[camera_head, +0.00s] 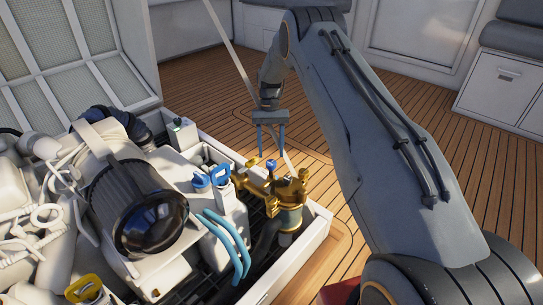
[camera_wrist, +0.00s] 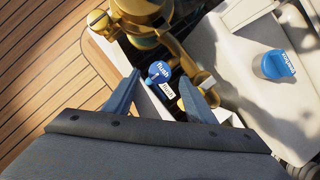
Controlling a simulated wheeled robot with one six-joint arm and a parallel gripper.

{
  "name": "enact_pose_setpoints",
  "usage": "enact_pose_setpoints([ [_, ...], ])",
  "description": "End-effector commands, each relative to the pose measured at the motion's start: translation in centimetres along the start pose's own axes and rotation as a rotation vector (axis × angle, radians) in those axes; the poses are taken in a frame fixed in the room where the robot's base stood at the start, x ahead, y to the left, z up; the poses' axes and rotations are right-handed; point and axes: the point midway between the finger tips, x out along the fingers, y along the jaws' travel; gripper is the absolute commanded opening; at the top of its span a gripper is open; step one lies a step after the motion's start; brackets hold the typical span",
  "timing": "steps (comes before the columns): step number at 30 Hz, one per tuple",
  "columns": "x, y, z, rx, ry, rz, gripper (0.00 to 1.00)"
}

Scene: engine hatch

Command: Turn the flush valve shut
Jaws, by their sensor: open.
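The flush valve has a blue round handle marked "flush" (camera_wrist: 160,72), with a small white label just below it in the wrist view. In the head view the blue handle (camera_head: 271,164) sits on brass fittings beside the brass strainer (camera_head: 290,190). My gripper (camera_head: 271,154) is open and points down over the valve. In the wrist view its two blue fingers (camera_wrist: 160,85) stand to either side of the blue handle. Whether the fingers are level with the handle or above it, I cannot tell. They do not visibly touch it.
A blue cap (camera_wrist: 277,65) on a white tank lies right of the valve in the wrist view. Blue hoses (camera_head: 228,245), the engine (camera_head: 140,205) and a yellow handle (camera_head: 84,288) fill the hatch. The white hatch rim (camera_head: 300,245) borders open wooden deck.

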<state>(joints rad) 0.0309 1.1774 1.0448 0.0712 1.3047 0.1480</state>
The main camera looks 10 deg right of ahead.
Motion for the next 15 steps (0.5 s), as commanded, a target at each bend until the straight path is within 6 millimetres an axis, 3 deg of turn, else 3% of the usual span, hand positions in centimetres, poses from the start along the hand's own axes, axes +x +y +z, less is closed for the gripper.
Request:
enact_pose_setpoints([
  [6,-3.3,0.0,-0.1,0.001,0.002,-0.001,0.51],
  [15,-4.4,0.0,-0.1,0.001,0.001,0.000,0.51],
])
